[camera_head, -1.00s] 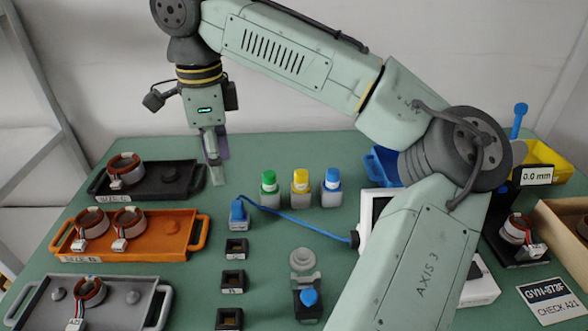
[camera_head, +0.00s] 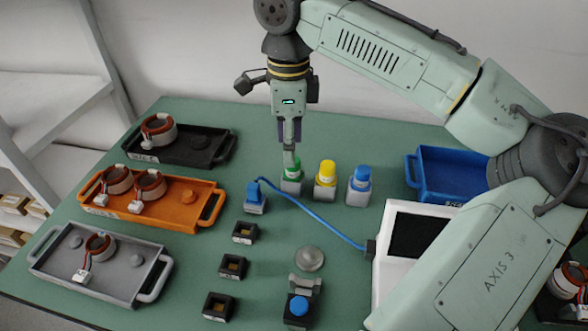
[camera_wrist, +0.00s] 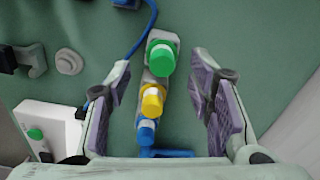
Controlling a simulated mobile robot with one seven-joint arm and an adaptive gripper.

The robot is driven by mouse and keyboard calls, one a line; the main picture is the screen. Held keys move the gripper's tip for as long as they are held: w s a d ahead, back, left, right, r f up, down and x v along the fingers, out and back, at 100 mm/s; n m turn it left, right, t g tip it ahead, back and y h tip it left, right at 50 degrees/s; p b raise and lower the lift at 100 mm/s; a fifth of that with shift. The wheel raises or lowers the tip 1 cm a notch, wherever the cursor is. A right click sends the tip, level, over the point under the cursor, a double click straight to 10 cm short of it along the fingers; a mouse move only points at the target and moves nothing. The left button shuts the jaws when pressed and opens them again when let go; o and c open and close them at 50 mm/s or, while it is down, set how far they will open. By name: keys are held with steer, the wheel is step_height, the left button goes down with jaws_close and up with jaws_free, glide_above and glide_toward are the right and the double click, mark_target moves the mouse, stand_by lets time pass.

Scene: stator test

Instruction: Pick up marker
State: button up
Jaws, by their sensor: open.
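Three capped markers stand upright in grey holders in a row: a green one (camera_head: 291,172), a yellow one (camera_head: 326,173) and a blue one (camera_head: 361,178). My gripper (camera_head: 289,150) points down over the green marker in the head view and hides part of it. In the wrist view, my gripper (camera_wrist: 161,68) is open, with its purple-padded fingers spread either side of the row. There the green marker (camera_wrist: 162,58) appears between the fingertips, with the yellow (camera_wrist: 152,100) and blue (camera_wrist: 146,132) ones lower in the picture. Nothing is held; contact cannot be told.
Black (camera_head: 200,158), orange (camera_head: 170,210) and grey (camera_head: 118,283) trays with coils are on the left. A blue plug with cable (camera_head: 257,196) lies just left of the markers. A blue bin (camera_head: 440,192) and a white screen unit (camera_head: 398,275) stand to the right.

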mark_target(293, 174)
steer(key=shift+w+d+f+p, duration=0.1)
steer(key=shift+f+p, duration=0.15)
steer(key=shift+f, duration=0.65)
steer(key=shift+s+d+f+p, duration=0.15)
steer(key=shift+f+p, duration=0.1)
steer(key=shift+f, duration=0.7)
steer(key=shift+w+d+f+p, duration=0.15)
steer(key=shift+f+p, duration=0.1)
steer(key=shift+f, duration=0.65)
steer(key=shift+c, duration=0.4)
jaws_close()
